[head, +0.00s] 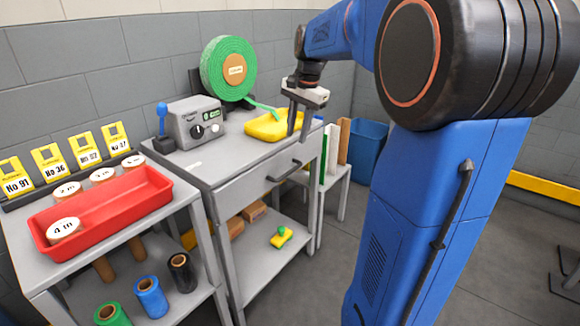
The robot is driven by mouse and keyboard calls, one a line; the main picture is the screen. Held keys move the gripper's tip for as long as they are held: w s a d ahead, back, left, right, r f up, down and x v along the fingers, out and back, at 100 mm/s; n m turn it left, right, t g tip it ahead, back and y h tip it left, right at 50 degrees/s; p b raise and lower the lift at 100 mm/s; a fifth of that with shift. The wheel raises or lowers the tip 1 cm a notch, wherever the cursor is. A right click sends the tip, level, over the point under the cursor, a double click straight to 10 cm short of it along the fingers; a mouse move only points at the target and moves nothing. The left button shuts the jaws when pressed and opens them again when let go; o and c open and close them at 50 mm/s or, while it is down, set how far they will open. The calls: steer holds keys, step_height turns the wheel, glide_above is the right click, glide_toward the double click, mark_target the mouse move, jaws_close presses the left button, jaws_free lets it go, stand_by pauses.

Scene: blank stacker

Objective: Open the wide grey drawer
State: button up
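The wide grey drawer (250,196) is in the front of the grey workbench, under its top. Its front looks flush with the bench, so the drawer appears closed. A dark bar handle (284,171) is fixed across the drawer front. My gripper (297,130) points down above the bench's right part, in front of the yellow tray (268,127). It is above the handle in the picture and apart from it. Its two dark fingers show a narrow gap, and nothing is seen between them.
A grey control box (195,122) and a green tape roll (228,69) stand on the bench. A red tray (110,205) sits on the left cart. A small stand with upright boards (331,160) is close on the right. Floor in front is clear.

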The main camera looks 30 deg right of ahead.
mark_target(290, 171)
steer(key=f, duration=0.4)
steer(key=w+f, duration=0.1)
steer(key=f, duration=0.4)
steer(key=w+f, duration=0.1)
steer(key=f, duration=0.3)
steer(key=shift+w+a+f, duration=0.2)
steer(key=shift+a, duration=0.2)
jaws_close()
